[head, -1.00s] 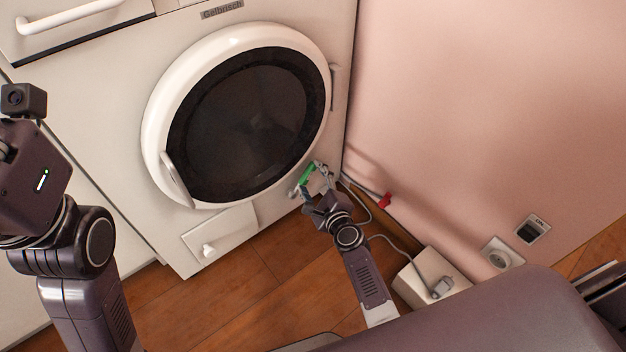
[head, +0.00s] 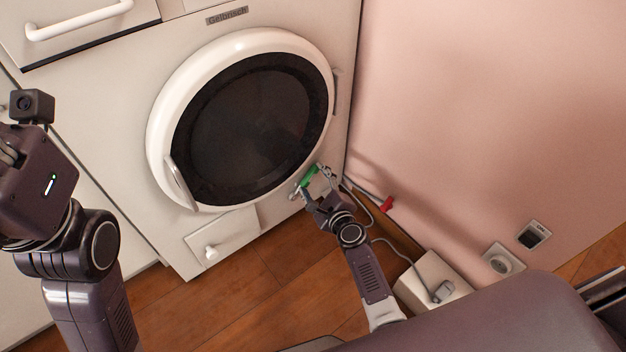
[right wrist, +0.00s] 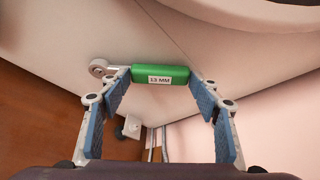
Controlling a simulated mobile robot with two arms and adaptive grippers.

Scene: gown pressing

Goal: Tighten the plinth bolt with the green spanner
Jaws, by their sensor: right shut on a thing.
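The green spanner (head: 309,177), labelled 13 MM, is at the lower right corner of the white machine front (head: 268,215). My right gripper (head: 313,181) is shut on its green handle. In the right wrist view the handle (right wrist: 161,74) lies crosswise between the blue-padded fingers (right wrist: 160,88). The spanner's grey ring head (right wrist: 102,68) sticks out to the left, close to the machine's pale surface. I cannot make out the plinth bolt, or whether the ring is around it. My left arm stands at the left edge of the head view; its fingers do not show.
The round door (head: 250,122) and a small flap (head: 222,238) are close above and left of my right gripper. Hoses and a red part (head: 387,204) run along the wall. A white box (head: 432,284) with a plug stands right of my forearm. Wooden floor (head: 265,285) is clear.

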